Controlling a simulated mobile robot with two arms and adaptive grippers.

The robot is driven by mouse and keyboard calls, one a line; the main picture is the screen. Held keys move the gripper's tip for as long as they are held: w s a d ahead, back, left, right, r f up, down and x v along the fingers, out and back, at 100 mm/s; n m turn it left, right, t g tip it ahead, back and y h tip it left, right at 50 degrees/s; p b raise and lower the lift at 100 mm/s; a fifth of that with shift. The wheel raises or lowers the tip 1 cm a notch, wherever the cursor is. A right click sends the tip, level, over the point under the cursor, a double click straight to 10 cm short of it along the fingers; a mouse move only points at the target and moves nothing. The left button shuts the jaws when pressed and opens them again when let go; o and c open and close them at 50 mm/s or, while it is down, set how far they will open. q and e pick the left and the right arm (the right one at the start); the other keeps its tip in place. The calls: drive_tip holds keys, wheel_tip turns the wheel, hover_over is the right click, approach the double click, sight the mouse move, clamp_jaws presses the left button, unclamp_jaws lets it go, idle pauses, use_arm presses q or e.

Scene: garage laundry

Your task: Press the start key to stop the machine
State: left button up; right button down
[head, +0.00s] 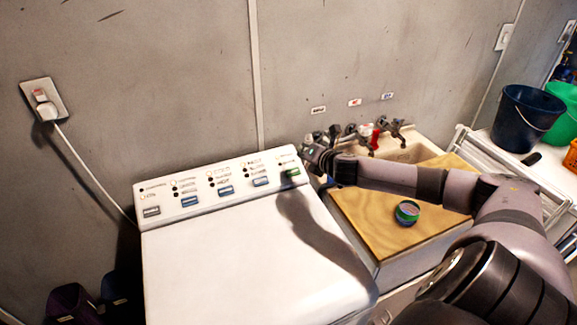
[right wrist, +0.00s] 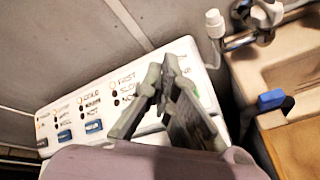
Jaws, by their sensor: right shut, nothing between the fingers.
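The white washing machine (head: 245,255) has a sloped control panel (head: 165,188) with a row of keys. A green key (head: 292,173), which looks like the start key, is at the panel's right end; I cannot read its label. My right gripper (head: 307,150) is shut and empty, just above and to the right of the green key in the head view. I cannot tell whether the fingers touch the panel. My left gripper is out of view.
Several other keys, one grey (head: 151,211) and some blue (head: 225,190), line the panel. To the right are taps (head: 368,134), a sink (head: 412,151) and a wooden board (head: 365,215) bearing a small green-rimmed round container (head: 407,212). The wall stands close behind.

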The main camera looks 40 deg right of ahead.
drive_tip(key=b, duration=0.6)
hover_over(293, 172)
drive_tip(key=s, duration=0.3)
wheel_tip(293, 172, down, 6)
drive_tip(key=shift+w+d+f, duration=0.1)
drive_tip(key=shift+w+f, duration=0.05)
drive_tip(key=shift+f, duration=0.1)
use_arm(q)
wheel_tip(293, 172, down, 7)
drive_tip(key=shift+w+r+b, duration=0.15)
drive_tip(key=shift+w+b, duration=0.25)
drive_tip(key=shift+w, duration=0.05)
use_arm(e)
drive_tip(key=shift+w+d+f, duration=0.1)
drive_tip(key=shift+w+f, duration=0.3)
drive_tip(key=shift+f, duration=0.45)
drive_tip(key=shift+f, duration=0.1)
drive_tip(key=shift+w+f, duration=0.2)
drive_tip(key=shift+f, duration=0.05)
drive_tip(key=shift+d+f, duration=0.1)
drive_tip(key=shift+f, duration=0.1)
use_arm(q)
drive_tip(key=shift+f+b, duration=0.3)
use_arm(e)
drive_tip(key=shift+f, duration=0.45)
